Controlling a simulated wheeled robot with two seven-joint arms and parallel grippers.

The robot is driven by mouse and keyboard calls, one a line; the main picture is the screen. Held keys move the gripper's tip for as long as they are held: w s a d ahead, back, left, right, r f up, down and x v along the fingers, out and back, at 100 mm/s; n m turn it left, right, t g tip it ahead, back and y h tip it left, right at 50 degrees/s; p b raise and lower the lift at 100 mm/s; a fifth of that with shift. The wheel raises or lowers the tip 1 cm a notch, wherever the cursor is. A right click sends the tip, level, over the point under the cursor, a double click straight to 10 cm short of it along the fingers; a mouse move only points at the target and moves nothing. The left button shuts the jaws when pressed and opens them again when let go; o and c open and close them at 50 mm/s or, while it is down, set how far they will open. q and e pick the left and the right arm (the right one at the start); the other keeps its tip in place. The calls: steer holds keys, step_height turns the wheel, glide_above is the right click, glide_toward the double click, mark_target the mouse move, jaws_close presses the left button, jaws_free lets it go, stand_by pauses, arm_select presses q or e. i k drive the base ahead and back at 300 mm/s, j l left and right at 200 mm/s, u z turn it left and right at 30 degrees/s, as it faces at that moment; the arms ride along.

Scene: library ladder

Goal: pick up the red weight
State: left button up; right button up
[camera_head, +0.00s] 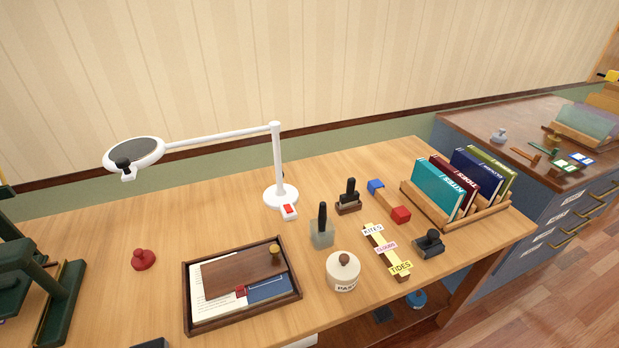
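The red weight (143,260) stands upright on the wooden desk (90,240) at the left. It has a round base and a small knob on top, and nothing touches it. Neither of my grippers is in view.
A dark green frame (62,300) stands left of the weight; a tray (188,312) with papers and a wooden board lies to its right. The white lamp's (283,193) head overhangs behind it. Bare desk surrounds the weight.

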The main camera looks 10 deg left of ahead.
mark_target(142, 260)
steer(key=u, duration=1.75)
